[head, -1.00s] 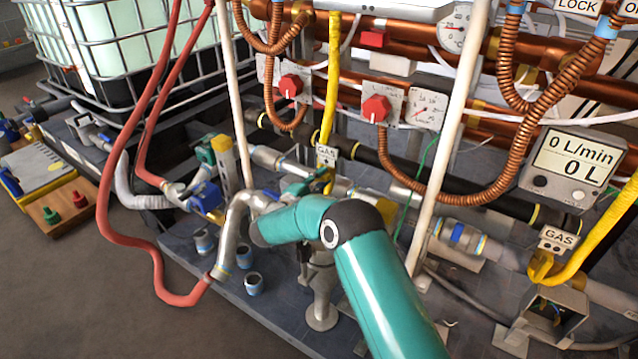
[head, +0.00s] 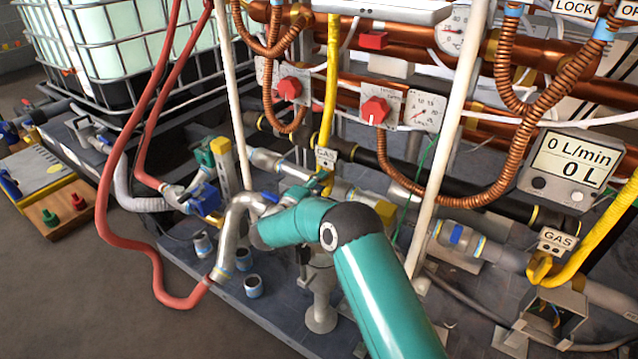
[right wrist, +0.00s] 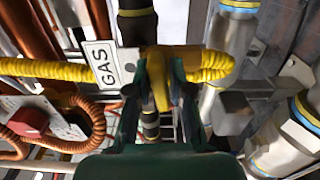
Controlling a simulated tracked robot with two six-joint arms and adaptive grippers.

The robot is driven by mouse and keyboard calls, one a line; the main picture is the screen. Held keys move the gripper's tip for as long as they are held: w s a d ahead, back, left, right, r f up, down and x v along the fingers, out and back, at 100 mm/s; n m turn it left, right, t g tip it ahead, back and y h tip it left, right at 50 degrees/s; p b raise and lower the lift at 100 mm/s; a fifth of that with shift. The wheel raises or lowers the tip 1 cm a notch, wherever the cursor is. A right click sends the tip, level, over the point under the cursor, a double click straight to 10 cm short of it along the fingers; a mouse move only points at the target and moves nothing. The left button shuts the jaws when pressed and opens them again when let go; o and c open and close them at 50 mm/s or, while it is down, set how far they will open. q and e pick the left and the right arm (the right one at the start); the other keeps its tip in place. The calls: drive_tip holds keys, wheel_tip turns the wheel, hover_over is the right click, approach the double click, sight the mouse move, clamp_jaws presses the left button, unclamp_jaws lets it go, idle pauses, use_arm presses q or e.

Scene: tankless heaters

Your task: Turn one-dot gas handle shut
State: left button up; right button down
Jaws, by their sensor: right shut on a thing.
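A white GAS plate (head: 326,157) hangs at the foot of the yellow gas hose (head: 331,85), mid-scene behind my right arm. The plate also shows in the right wrist view (right wrist: 105,67), left of my fingers. My right gripper (right wrist: 158,90) is shut on a yellow gas handle (right wrist: 157,78) just beside this plate, with a dark teal finger on either side of it. In the head view my teal right arm hides most of the gripper and handle. My left gripper is out of view.
A second GAS plate (head: 557,240) and yellow hose (head: 610,220) stand at the right, by the flow display (head: 572,165). A white post (head: 450,140) rises right of my arm. Metal pipes (head: 235,225) and a red hose (head: 118,200) crowd the left.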

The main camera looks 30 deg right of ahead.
sight(329, 143)
drive_tip(key=shift+s+d+f, duration=0.15)
drive_tip(key=shift+d, duration=0.1)
idle(0.7)
drive_tip(key=c, duration=1.2)
unclamp_jaws()
drive_tip(key=shift+o, duration=0.3)
drive_tip(key=shift+a, duration=0.1)
drive_tip(key=o, duration=0.6)
drive_tip(key=r, duration=0.6)
drive_tip(key=w+r, duration=0.1)
drive_tip(key=r, duration=0.2)
drive_tip(key=shift+r, duration=0.1)
drive_tip(key=shift+s+a+r, duration=0.1)
drive_tip(key=shift+s+r, duration=0.35)
drive_tip(key=shift+r, duration=0.35)
drive_tip(key=c, duration=0.6)
drive_tip(key=shift+w+f, duration=0.2)
drive_tip(key=shift+f, duration=0.15)
drive_tip(key=shift+s, duration=0.15)
